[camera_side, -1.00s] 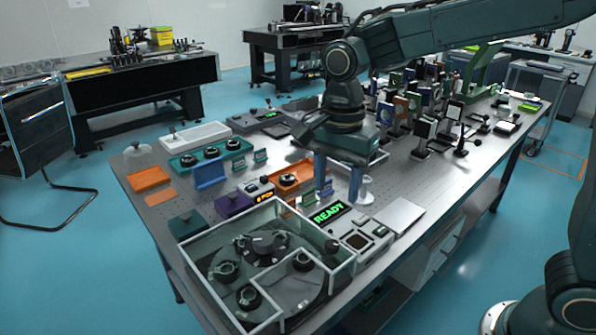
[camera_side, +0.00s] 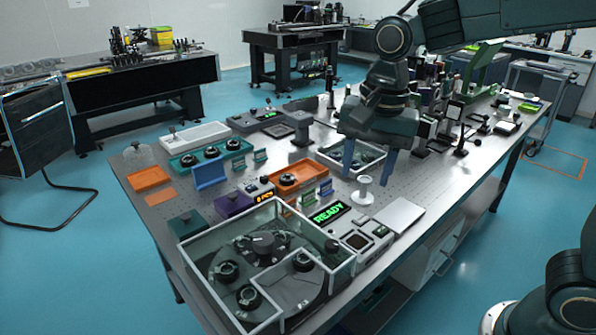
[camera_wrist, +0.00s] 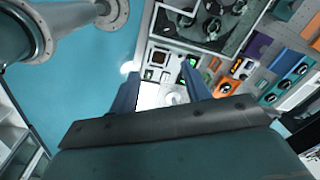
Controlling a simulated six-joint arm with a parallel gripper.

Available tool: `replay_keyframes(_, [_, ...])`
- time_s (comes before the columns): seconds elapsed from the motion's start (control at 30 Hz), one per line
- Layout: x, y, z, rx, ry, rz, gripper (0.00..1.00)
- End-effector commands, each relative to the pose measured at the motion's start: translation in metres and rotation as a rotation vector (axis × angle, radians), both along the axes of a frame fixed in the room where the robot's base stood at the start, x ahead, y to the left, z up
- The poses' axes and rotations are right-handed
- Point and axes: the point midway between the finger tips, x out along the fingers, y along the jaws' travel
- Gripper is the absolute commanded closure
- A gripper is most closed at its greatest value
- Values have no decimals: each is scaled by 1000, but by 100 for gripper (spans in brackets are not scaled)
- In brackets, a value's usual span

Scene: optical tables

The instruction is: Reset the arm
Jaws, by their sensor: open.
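My gripper (camera_side: 368,172) is open and empty above the optical table (camera_side: 410,180) in the side view. Its two blue fingers point down and stand wide apart. A small white spool-shaped stand (camera_side: 363,190) is on the table below and between the fingers, apart from them as far as I can tell. In the wrist view my gripper (camera_wrist: 160,88) also shows open, with the table's devices beyond the fingers.
A glass-walled enclosure (camera_side: 190,257) stands at the near table corner, beside a device with a green READY display (camera_side: 328,212). Orange (camera_side: 148,178) and teal (camera_side: 180,160) trays lie left. Crowded optical mounts (camera_side: 455,110) stand at the back right.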

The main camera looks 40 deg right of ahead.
Motion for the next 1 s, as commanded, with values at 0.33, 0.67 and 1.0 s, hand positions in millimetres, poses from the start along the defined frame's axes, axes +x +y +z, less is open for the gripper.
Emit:
replay_keyframes(0.33, [-59,-39,20,-54,-158,375,52])
replay_keyframes(0.67, [-114,-64,18,-181,-291,728,52])
replay_keyframes(1.0, [-149,-76,6,-313,-363,977,52])
